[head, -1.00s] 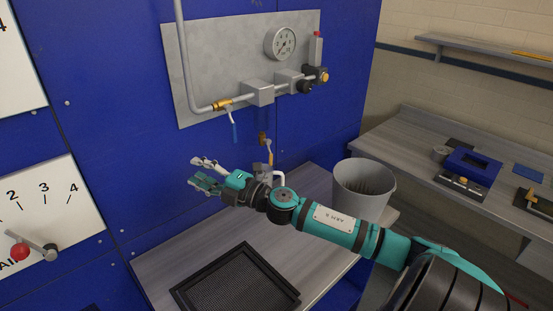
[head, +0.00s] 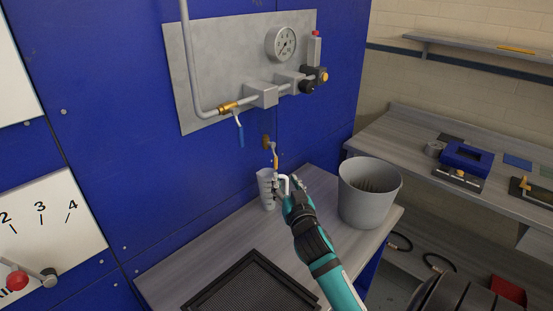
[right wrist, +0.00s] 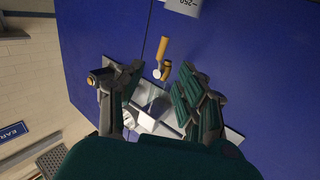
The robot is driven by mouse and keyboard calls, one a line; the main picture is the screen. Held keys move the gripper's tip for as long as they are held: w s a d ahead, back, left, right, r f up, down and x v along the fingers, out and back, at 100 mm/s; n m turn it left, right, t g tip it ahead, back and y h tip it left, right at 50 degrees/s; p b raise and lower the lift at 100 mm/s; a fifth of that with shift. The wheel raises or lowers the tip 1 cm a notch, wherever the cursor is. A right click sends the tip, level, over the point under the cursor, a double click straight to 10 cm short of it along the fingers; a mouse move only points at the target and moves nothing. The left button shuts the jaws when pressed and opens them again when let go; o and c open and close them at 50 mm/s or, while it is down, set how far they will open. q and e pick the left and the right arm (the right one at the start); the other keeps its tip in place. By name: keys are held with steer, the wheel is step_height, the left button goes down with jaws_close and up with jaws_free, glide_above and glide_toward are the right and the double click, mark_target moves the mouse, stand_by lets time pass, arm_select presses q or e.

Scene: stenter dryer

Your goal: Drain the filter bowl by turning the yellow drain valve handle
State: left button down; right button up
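The yellow drain valve handle (head: 275,160) hangs from a small brass valve (head: 266,142) on the blue wall; it also shows beyond the fingers in the right wrist view (right wrist: 162,48). A pale measuring jug (head: 265,190) stands on the bench below it, and a corner of a jug marked 250 (right wrist: 182,4) shows at the top of the wrist view. My right gripper (head: 288,183) is open just below and right of the handle, beside the jug; its spread fingers (right wrist: 158,82) hold nothing visible. I cannot clearly pick out the filter bowl. My left gripper is out of view.
A grey bin (head: 367,194) stands right of my right arm. A dark mesh tray (head: 252,285) lies at the bench front. Above, a metal panel (head: 205,60) carries pipework, a gauge (head: 282,44) and a valve with a blue handle (head: 240,134).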

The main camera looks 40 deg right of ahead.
mark_target(276, 162)
steer(key=p+x, duration=0.1)
steer(key=x, duration=1)
steer(key=shift+w+p, duration=0.2)
steer(key=shift+p, duration=0.15)
jaws_close()
